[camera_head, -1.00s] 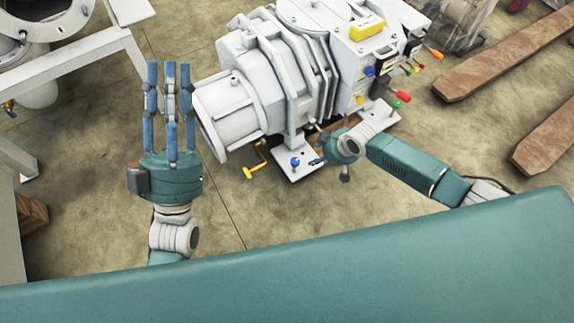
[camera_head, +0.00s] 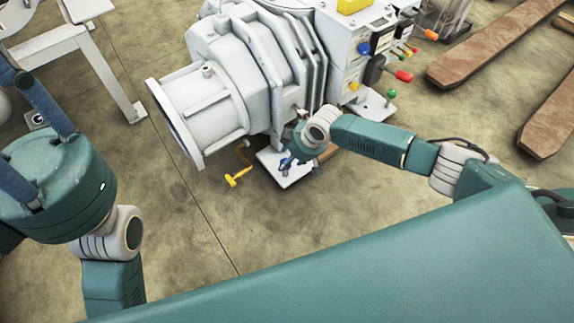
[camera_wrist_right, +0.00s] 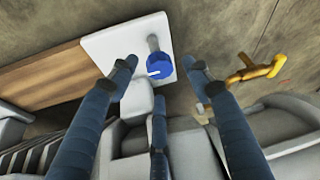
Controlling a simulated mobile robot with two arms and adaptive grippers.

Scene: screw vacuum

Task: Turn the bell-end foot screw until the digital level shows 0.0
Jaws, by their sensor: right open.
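The bell-end foot screw has a blue head (camera_head: 286,164) and stands on the white foot plate (camera_head: 290,180) by the pump's bell end. It also shows in the right wrist view (camera_wrist_right: 159,65). My right gripper (camera_wrist_right: 160,82) is open, with its spread fingers pointing toward the blue head; I cannot tell whether any finger touches it. In the head view my right gripper (camera_head: 297,158) partly covers the plate. The yellow digital level (camera_head: 352,5) is cut by the top edge and shows no readable number. My left gripper (camera_head: 28,135) is at the left edge, fingers apart and empty.
The grey pump (camera_head: 235,80) fills the middle. A yellow handle (camera_head: 238,178) sticks out left of the foot plate and also shows in the right wrist view (camera_wrist_right: 258,70). A green-headed screw (camera_head: 391,94) stands farther right. Wooden beams (camera_head: 500,45) lie at the right. Front floor is clear.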

